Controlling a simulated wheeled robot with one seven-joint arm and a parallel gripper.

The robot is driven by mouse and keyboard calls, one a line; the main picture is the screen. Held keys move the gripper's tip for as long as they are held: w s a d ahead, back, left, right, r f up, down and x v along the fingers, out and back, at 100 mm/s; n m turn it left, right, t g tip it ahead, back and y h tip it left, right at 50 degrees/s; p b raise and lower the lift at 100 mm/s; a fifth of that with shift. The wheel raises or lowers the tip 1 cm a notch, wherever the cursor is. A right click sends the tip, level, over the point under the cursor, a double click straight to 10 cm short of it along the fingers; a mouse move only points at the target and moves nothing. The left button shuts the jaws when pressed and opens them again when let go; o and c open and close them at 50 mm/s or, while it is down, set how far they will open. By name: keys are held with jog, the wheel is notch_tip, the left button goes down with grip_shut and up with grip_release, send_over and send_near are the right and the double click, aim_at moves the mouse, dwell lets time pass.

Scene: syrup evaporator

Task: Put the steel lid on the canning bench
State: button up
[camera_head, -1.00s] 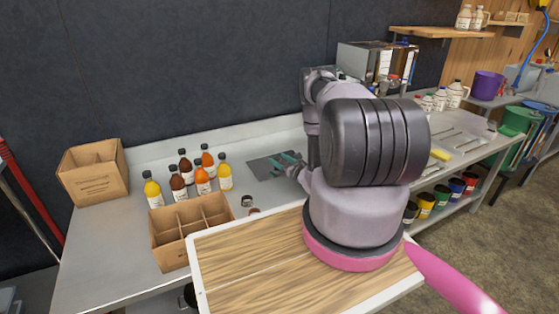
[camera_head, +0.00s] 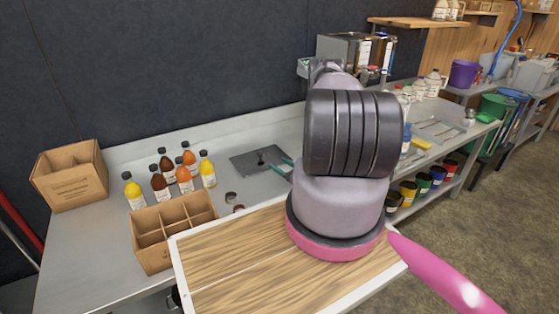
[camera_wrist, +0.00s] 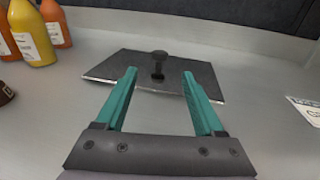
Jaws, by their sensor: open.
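My gripper (camera_wrist: 160,75) has two teal fingers, open and empty. The fingers reach over the lid's near edge, with the knob ahead of them and apart from both. In the head view, the gripper (camera_head: 283,166) shows only partly at the lid's right side; my arm hides the rest.
Small dark caps (camera_head: 231,197) lie near the box. White bottles and trays stand to the right.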

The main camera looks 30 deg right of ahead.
jog(key=shift+s, duration=0.2)
jog(key=w+a+r+n+g+y, duration=0.2)
jog(key=a+r+n+g+y, duration=0.45)
jog(key=r, duration=0.85)
jog(key=w+a+r+n+g+y, duration=0.2)
jog(key=a+r+n+y, duration=0.3)
jog(key=a+r, duration=0.65)
jog(key=s+a+r+n+g+h, duration=0.35)
jog(key=s+r+n, duration=0.35)
jog(key=r, duration=0.4)
jog(key=s+a+r+n+g+h, duration=0.25)
jog(key=s+r+n+g, duration=0.2)
jog(key=s+r, duration=0.5)
jog(key=s+d+r+n+t+h, duration=0.3)
jog(key=s+r+n+t+h, duration=0.3)
jog(key=s+r, duration=0.4)
jog(key=s+h, duration=0.1)
jog(key=s, duration=0.2)
jog(key=shift+s+d+r+t, duration=0.2)
jog(key=shift+s+d+t, duration=0.05)
jog(key=shift+d+t, duration=0.1)
